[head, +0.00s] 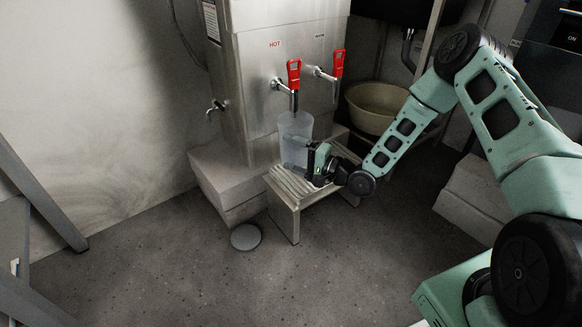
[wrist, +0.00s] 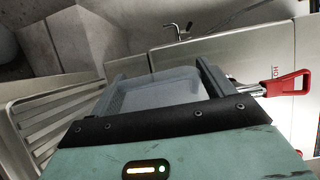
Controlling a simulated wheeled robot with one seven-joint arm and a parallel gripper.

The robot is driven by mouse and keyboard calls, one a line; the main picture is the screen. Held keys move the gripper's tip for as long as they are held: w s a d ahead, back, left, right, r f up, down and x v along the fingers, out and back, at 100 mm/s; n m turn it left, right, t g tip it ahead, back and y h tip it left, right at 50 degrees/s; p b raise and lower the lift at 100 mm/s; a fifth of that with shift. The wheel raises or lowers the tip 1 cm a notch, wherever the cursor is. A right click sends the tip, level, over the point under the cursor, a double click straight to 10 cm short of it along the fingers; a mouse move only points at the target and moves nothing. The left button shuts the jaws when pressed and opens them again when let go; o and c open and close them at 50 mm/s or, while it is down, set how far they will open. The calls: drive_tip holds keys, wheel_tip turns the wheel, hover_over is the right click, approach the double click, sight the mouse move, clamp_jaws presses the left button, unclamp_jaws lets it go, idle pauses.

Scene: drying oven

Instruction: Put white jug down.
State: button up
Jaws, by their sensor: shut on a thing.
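The white jug (head: 296,132) is a pale, translucent vessel. It is upright below the left red-handled tap, at the slatted metal stand (head: 288,188). My gripper (head: 312,163) is shut on the jug's lower part from the right. The jug's base is partly hidden by my gripper, so I cannot tell whether it touches the slats. In the wrist view the jug (wrist: 155,92) sits between the two fingers of my gripper (wrist: 158,85), and the slats (wrist: 55,105) show to the left.
A steel water boiler (head: 250,90) stands behind, with a red HOT tap handle (head: 293,74) just above the jug and a second red handle (head: 338,63). A beige basin (head: 375,107) is to the right. A round floor cover (head: 245,237) lies in front; the floor around is clear.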

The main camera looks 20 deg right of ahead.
sight(291, 164)
drive_tip(key=shift+w+a+f+b, duration=0.15)
drive_tip(key=shift+f+b, duration=0.6)
drive_tip(key=shift+f, duration=0.15)
drive_tip(key=shift+w+a+f+b, duration=0.1)
drive_tip(key=shift+f+b, duration=0.6)
drive_tip(key=shift+f, duration=0.2)
